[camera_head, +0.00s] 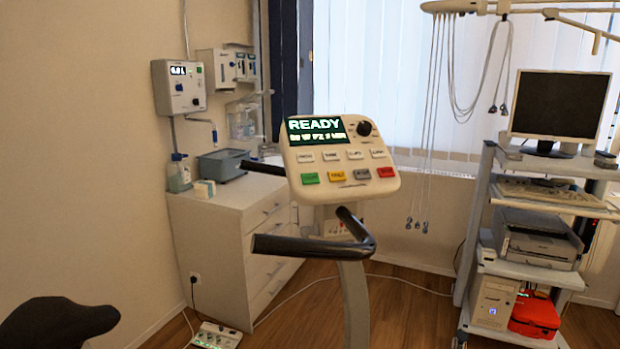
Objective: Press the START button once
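A cream control console (341,185) stands on a post in the middle of the head view. Its screen (316,128) reads READY in light letters. A black knob (365,129) sits right of the screen. The lower button row has a green button (310,178), a yellow button (336,176), a grey button (362,174) and a red button (386,172). A row of white buttons lies above them. The button labels are too small to read surely, so I cannot tell by text which is START. My gripper is not in view.
Black handlebars (312,245) stick out in front of and beside the console. A dark saddle (58,322) is at the lower left. A white drawer cabinet (222,226) stands behind left, and a cart (478,215) with monitor and printer stands right. Cables and a small box (217,335) lie on the floor.

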